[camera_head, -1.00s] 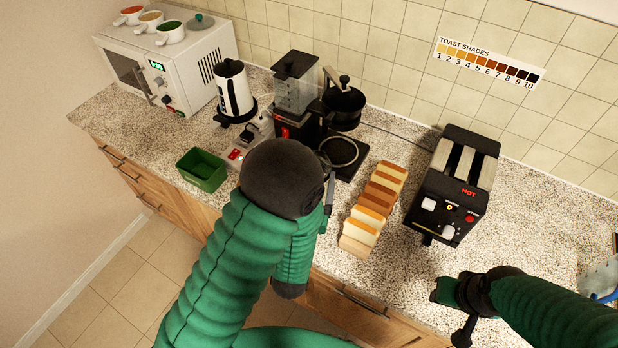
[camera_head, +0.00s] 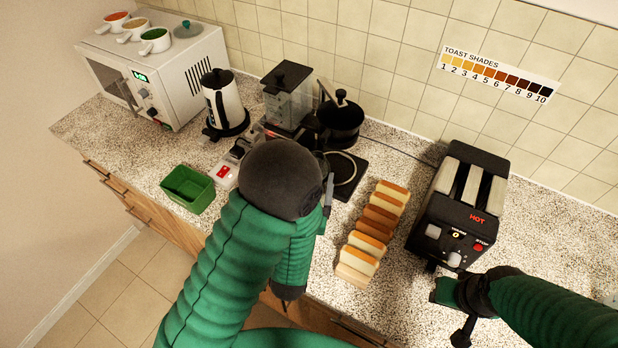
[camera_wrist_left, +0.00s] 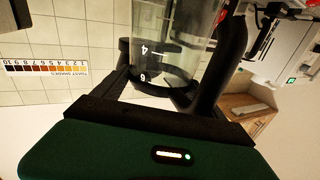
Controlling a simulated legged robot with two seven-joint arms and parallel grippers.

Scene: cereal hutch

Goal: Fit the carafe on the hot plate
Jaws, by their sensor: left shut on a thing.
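The glass carafe (camera_wrist_left: 175,40) shows close up in the left wrist view, with white level marks, a dark band and a black handle (camera_wrist_left: 236,62). My left gripper (camera_head: 327,190) is shut on it; in the head view my forearm mostly hides the grip and the carafe. The hot plate (camera_head: 350,184) is a black slab with a pale ring, at the foot of the coffee maker (camera_head: 288,98). The gripper is at its near left side; whether the carafe touches it is hidden. My right gripper (camera_head: 455,302) is near the toaster's front, its jaws unclear.
A black lidded vessel (camera_head: 340,122) stands above the hot plate. A row of bread slices (camera_head: 372,230) lies to the right, then the toaster (camera_head: 458,215). The kettle (camera_head: 222,100), green bin (camera_head: 188,190) and microwave (camera_head: 160,75) are left. Counter beyond the toaster is clear.

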